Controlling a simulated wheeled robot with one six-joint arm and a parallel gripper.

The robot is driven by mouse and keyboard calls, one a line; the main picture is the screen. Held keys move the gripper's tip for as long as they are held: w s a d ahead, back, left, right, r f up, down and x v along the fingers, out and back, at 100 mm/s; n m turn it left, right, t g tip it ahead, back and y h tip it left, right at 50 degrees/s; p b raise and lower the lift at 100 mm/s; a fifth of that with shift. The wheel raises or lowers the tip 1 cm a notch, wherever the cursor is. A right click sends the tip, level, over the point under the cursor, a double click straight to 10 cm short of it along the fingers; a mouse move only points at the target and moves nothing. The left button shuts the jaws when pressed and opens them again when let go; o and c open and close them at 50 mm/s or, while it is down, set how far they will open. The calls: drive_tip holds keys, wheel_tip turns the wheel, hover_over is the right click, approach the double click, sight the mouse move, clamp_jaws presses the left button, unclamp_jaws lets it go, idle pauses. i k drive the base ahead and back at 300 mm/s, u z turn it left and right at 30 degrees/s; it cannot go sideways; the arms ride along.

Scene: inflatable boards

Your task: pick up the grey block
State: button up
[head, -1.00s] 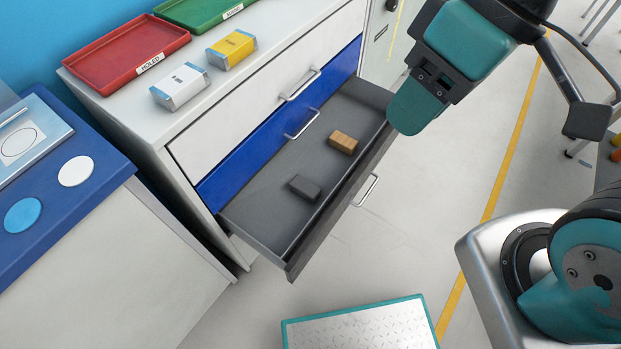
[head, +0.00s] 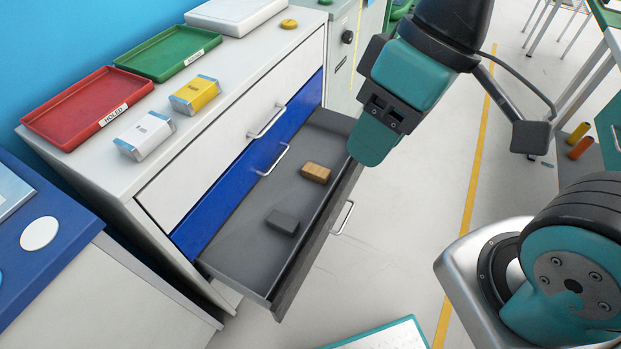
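The grey block (head: 282,222) lies in the open grey drawer (head: 235,248) of the white cabinet, towards the drawer's near end. A wooden block (head: 316,173) lies in the same drawer, farther back and apart from it. My gripper (head: 373,150) is above and to the right of the drawer's far part, away from the grey block. It is seen from its back, and the gap between its fingers does not show, so I cannot tell whether it is open or shut.
On the cabinet top are a red tray (head: 75,112), a green tray (head: 168,45), a white box (head: 144,135), a yellow box (head: 195,94) and a white lid-like case (head: 236,12). A blue-topped counter (head: 60,265) stands at the left. Floor right of the drawer is clear.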

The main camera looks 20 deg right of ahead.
sight(287, 225)
drive_tip(key=k, duration=1.25)
drive_tip(key=u, duration=0.95)
drive_tip(key=i, duration=1.6)
drive_tip(key=z, duration=0.7)
